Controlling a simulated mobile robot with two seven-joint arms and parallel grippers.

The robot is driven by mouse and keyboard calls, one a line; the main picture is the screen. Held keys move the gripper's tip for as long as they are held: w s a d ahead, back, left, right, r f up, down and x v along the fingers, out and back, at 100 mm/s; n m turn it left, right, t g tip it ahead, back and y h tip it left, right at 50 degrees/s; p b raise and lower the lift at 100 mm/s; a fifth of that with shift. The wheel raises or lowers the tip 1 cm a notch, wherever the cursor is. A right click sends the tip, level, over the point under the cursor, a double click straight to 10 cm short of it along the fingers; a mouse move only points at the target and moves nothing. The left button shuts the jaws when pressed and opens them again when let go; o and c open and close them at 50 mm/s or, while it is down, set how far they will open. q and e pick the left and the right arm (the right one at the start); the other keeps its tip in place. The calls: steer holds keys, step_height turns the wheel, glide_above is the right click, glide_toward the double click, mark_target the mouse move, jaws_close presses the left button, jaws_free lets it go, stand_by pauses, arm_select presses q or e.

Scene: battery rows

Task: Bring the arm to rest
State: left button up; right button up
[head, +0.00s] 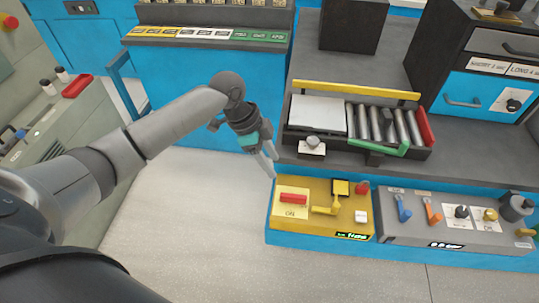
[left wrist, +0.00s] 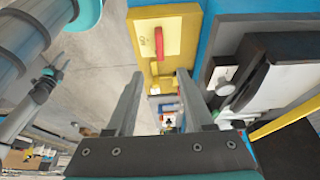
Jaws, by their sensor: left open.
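My left gripper (head: 268,163) hangs in mid-air at the end of my left arm, above and beyond the left end of the yellow switch panel (head: 292,234). Its fingers point down and right. In the left wrist view my left gripper (left wrist: 160,88) is open, with two grey fingers apart and nothing held between them. The yellow panel (left wrist: 143,68) shows past the fingertips. In the left wrist view a grey arm with a small gripper (left wrist: 54,72) shows at the left, likely my right one. It is too small to judge its jaws.
The yellow panel carries a red switch (head: 293,198) and a yellow lever (head: 323,209). A grey panel with levers (head: 420,233) stands beside it. Behind is a roller tray (head: 318,144). A blue cabinet (head: 180,85) stands at the back. Open floor (head: 190,220) lies left of the panels.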

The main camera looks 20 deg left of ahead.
arm_select(q)
steer(key=shift+a+r, duration=0.1)
steer(key=shift+r, duration=0.2)
step_height(320, 180, down, 17)
steer(key=s+a+n+t+y+b, duration=0.1)
steer(key=a+n+y+b, duration=0.15)
steer(key=n, duration=0.35)
steer(key=s+a+f+n+b, duration=0.1)
steer(key=s+f+n, duration=0.1)
steer(key=s+f, duration=0.45)
steer(key=s+a+f+n, duration=0.2)
steer(key=s+f, duration=0.2)
steer(key=f, duration=0.5)
steer(key=s+d+f, duration=0.1)
steer(key=s+f, duration=0.3)
steer(key=s, duration=0.5)
steer(key=s+d+f+n+g+y+b, duration=0.1)
steer(key=s+f, duration=0.3)
steer(key=s, duration=0.5)
steer(key=s+d+f+n+y+b, duration=0.1)
steer(key=s+d+f, duration=0.2)
steer(key=s, duration=0.6)
steer(key=shift+d+f, duration=0.25)
steer(key=shift+f, duration=0.5)
